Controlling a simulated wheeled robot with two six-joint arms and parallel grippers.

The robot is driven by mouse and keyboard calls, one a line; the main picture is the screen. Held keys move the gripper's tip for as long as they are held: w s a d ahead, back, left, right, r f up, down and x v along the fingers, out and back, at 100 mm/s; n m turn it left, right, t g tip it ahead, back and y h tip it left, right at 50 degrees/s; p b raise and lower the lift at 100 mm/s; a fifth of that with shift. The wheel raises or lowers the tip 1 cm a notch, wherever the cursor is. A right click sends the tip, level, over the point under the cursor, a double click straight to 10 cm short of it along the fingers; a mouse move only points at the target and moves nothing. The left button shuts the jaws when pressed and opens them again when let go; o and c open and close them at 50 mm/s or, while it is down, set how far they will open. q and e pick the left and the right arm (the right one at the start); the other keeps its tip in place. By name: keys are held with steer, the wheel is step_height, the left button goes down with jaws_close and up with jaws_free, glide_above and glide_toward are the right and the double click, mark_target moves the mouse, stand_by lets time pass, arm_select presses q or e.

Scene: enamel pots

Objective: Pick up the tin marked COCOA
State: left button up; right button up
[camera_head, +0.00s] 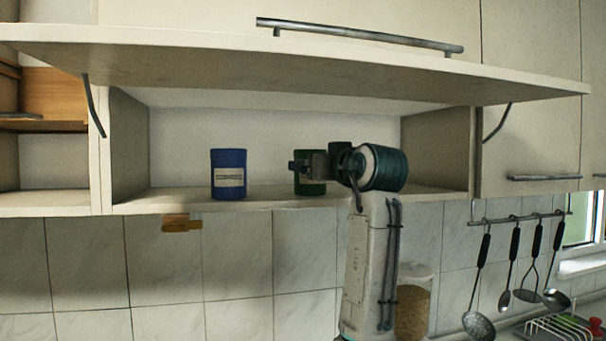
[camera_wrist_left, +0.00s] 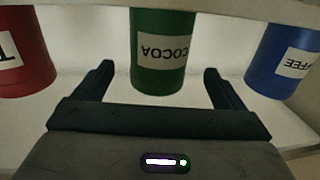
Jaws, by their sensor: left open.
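The green tin marked COCOA (camera_wrist_left: 163,70) stands in the middle of the left wrist view, its label upside down there. In the head view the green tin (camera_head: 312,188) is on the cabinet shelf, largely hidden behind my left gripper (camera_head: 306,165). In the left wrist view my left gripper (camera_wrist_left: 157,70) is open, with one finger on each side of the tin and a gap showing on both sides. I cannot tell how far the fingers reach along it. My right gripper is not in view.
A blue tin (camera_head: 228,174) stands left on the shelf (camera_head: 165,203); its label ends in FEE in the left wrist view (camera_wrist_left: 285,62). A red tin (camera_wrist_left: 22,55) is on the other side. The raised cabinet door (camera_head: 300,62) overhangs the shelf. Utensils (camera_head: 515,260) hang at right.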

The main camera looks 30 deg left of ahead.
arm_select(q)
steer(key=shift+w+a+r+p, duration=0.25)
steer(key=shift+a+r+p, duration=0.1)
steer(key=shift+a, duration=0.1)
steer(key=shift+p+x, duration=0.7)
steer(key=shift+x, duration=0.15)
steer(key=p+x, duration=0.3)
steer(key=x, duration=0.1)
steer(key=shift+w+a, duration=0.1)
steer(key=shift+w, duration=0.1)
steer(key=shift+w+a+f, duration=0.1)
steer(key=shift+a+f, duration=0.1)
steer(key=shift+a, duration=0.05)
steer(key=shift+d, duration=0.1)
steer(key=c, duration=1.1)
steer(key=shift+c, duration=0.4)
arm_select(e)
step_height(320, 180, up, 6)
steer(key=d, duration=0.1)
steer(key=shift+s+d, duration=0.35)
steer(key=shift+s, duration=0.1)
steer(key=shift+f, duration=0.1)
arm_select(q)
steer(key=shift+r, duration=0.1)
